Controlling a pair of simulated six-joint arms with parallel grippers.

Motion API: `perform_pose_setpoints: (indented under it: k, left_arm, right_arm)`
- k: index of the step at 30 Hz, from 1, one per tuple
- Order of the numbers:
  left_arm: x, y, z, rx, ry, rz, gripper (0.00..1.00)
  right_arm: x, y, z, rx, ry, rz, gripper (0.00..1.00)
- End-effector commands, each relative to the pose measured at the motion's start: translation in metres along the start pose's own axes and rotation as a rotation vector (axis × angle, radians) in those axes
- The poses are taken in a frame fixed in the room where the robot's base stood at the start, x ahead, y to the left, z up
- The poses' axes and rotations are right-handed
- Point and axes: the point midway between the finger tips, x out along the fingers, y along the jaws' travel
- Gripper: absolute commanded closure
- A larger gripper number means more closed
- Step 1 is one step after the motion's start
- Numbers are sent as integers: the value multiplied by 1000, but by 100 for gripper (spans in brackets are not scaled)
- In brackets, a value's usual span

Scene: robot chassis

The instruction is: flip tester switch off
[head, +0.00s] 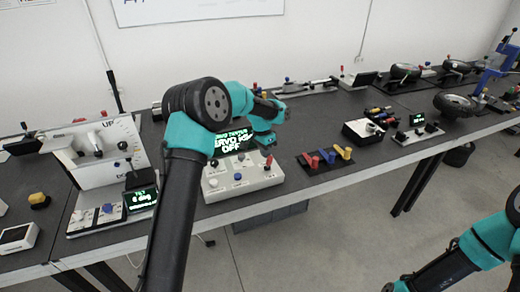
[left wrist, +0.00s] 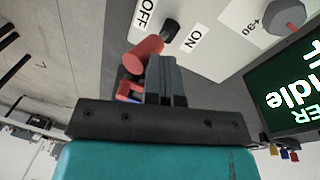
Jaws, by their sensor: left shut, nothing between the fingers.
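My right gripper (head: 389,287) is at the bottom edge, partly cut off.
A white device with a display (head: 140,199) stands left of the tester. A dark tray with red, blue and yellow levers (head: 327,160) lies to the right. More boxes and a wheel (head: 455,105) stand further right. Bare bench top lies between the tester and the tray.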

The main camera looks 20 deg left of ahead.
Motion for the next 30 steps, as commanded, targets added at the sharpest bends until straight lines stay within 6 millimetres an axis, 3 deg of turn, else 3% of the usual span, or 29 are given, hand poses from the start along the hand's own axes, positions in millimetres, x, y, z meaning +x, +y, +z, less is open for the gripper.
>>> perform_pose_setpoints:
  k: [8, 17, 30]
  left_arm:
    - [-1, -3, 0, -1, 1, 1, 100]
    - [-19, -41, 10, -18, 5, -2, 100]
    - [-100, -36, 12, -14, 5, -2, 100]
  right_arm:
    - [0, 0, 0, 0, 0, 0, 50]
    - [0, 0, 0, 0, 0, 0, 50]
    - [0, 0, 0, 0, 0, 0, 50]
